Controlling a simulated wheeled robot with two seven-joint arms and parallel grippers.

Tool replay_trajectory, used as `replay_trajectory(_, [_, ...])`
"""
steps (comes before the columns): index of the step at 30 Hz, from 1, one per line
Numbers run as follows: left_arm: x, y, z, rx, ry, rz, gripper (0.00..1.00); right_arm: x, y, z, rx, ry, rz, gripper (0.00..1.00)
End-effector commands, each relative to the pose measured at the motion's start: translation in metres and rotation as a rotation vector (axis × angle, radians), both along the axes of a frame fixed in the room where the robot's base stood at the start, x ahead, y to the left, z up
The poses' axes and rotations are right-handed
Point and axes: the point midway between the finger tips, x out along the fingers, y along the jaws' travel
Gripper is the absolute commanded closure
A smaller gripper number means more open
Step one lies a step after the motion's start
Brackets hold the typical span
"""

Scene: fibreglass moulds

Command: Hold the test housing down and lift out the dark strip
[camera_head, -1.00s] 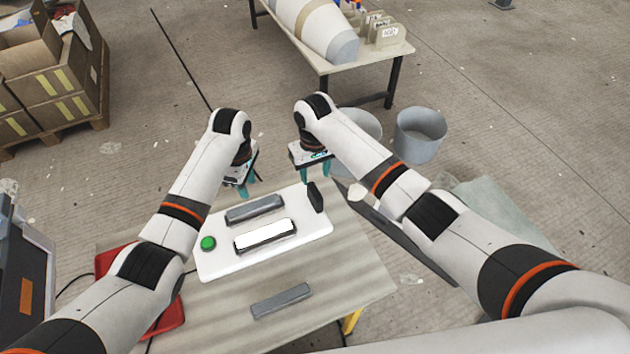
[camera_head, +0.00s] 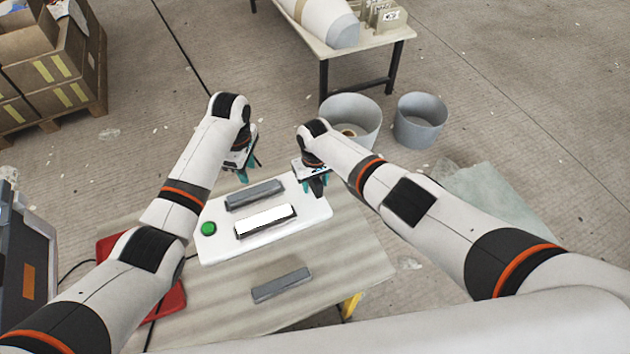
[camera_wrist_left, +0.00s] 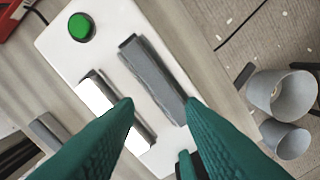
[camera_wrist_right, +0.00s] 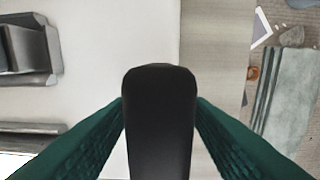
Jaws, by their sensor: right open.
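The test housing (camera_head: 222,246) is a flat white slab on the table, with a green button (camera_head: 208,228), a bright white window and a grey, dark-edged strip (camera_head: 254,194) lying along its far side. The strip also shows in the left wrist view (camera_wrist_left: 152,78). A black upright tab (camera_wrist_right: 160,120) stands at the housing's right end. I cannot tell for sure which piece is the task's dark strip. My right gripper (camera_head: 316,190) is open, with the tab between its fingers. My left gripper (camera_head: 249,176) is open above the housing's far side, near the grey strip.
A loose grey bar (camera_head: 281,285) lies on the table (camera_head: 345,265) in front of the housing. A red tray (camera_head: 168,300) is at the left. Grey bins (camera_head: 420,120) stand on the floor beyond. The table's front right is clear.

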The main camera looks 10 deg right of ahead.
Motion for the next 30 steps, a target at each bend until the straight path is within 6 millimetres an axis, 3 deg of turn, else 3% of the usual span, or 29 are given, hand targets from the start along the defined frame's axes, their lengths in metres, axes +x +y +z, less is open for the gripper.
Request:
replay_trajectory(5, [0.0, 0.0, 0.0, 0.0, 0.0, 0.0, 0.64, 0.0, 0.0, 0.0, 0.0, 0.0, 0.0, 0.58])
replay_trajectory(13, [0.0, 0.0, 0.0, 0.0, 0.0, 0.0, 0.64, 0.0, 0.0, 0.0, 0.0, 0.0, 0.0, 1.0])
replay_trajectory(17, [0.0, 0.0, 0.0, 0.0, 0.0, 0.0, 0.62, 0.0, 0.0, 0.0, 0.0, 0.0, 0.0, 1.0])
replay_trajectory(20, [0.0, 0.0, 0.0, 0.0, 0.0, 0.0, 0.47, 0.0, 0.0, 0.0, 0.0, 0.0, 0.0, 1.0])
replay_trajectory(23, [-0.001, 0.001, 0.0, -0.011, 0.0, 0.015, 0.47, 0.0, 0.0, 0.0, 0.0, 0.0, 0.0, 1.0])
replay_trajectory(30, [-0.012, 0.027, 0.003, -0.223, 0.003, 0.348, 0.47, 0.0, 0.0, 0.0, 0.0, 0.001, 0.0, 1.0])
